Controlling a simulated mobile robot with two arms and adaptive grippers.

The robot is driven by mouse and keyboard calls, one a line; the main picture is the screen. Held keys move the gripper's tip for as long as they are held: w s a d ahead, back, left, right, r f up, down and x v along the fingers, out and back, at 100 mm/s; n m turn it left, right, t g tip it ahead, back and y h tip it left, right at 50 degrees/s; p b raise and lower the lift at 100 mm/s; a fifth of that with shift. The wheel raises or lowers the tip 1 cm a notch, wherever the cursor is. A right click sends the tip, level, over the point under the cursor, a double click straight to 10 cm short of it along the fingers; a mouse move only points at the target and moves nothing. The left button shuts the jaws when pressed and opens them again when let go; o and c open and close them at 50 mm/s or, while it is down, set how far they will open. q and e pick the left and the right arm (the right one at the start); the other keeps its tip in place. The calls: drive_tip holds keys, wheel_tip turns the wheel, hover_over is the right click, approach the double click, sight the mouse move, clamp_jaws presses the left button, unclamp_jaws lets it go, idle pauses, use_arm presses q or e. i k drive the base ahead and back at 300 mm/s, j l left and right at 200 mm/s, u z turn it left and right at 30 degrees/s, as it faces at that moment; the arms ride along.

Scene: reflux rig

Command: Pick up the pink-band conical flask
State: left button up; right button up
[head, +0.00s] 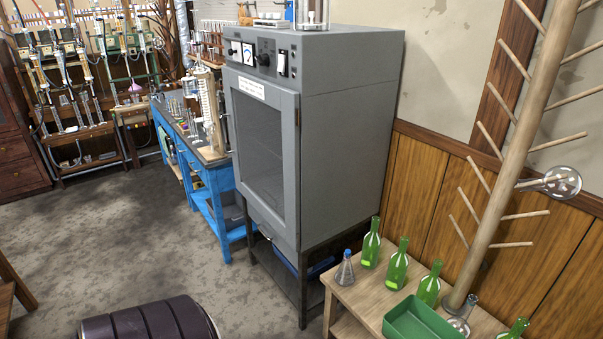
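No pink band can be made out on any flask in the head view. A small clear conical flask (345,270) with a blue top stands upright at the left end of the wooden bench (365,296). Another clear glass flask (461,323) stands near the foot of the peg rack, partly hidden by the green tray. A round-bottomed glass vessel (563,183) hangs on a peg at the right. A small pink-purple vessel (135,90) is on the far rig, too small to identify. Neither of my grippers is in view.
Several green bottles (397,266) and a green tray (420,321) crowd the bench. A tall wooden peg rack (520,130) rises there, pegs sticking out. A large grey oven (340,120) stands beside it, a blue table (212,180) beyond. The grey floor (130,230) at left is open.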

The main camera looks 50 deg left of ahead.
sight(344, 276)
drive_tip(key=u, duration=1.35)
